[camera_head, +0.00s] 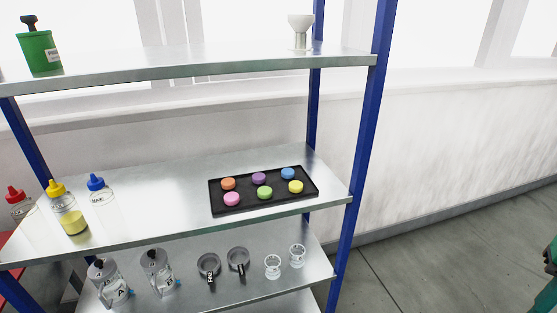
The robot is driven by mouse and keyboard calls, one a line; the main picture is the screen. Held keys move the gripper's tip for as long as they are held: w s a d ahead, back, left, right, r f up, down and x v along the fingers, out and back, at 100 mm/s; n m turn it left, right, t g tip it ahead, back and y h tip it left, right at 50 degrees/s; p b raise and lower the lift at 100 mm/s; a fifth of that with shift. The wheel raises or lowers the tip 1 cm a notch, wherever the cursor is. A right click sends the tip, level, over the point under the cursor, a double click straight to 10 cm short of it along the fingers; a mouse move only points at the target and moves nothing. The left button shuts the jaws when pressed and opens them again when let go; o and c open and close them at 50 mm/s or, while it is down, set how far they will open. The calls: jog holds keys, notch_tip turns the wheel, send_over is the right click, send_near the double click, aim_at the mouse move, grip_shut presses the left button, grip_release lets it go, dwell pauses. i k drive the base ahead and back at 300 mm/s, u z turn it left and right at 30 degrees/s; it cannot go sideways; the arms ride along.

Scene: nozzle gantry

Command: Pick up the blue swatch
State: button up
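The blue swatch (288,173) is a small round disc in the back right of a black tray (238,209). The tray lies on the right part of the middle shelf (150,180). A purple swatch (259,178) is to its left and a yellow swatch (295,187) is in front of it. Orange (228,184), pink (232,199) and green (264,192) swatches fill the other places. My gripper is not clearly in view; a small dark and green shape at the right edge cannot be made out.
Bottles with red (14,193), yellow (56,187) and blue (95,182) caps and a yellow jar (74,223) stand at the left. A blue post (355,150) rises right of the tray. The upper shelf (200,66) hangs above. The middle shelf's centre is clear.

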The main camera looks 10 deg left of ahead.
aim_at(287, 173)
jog(key=u, duration=0.15)
jog(key=i, duration=0.85)
jog(key=u, duration=0.15)
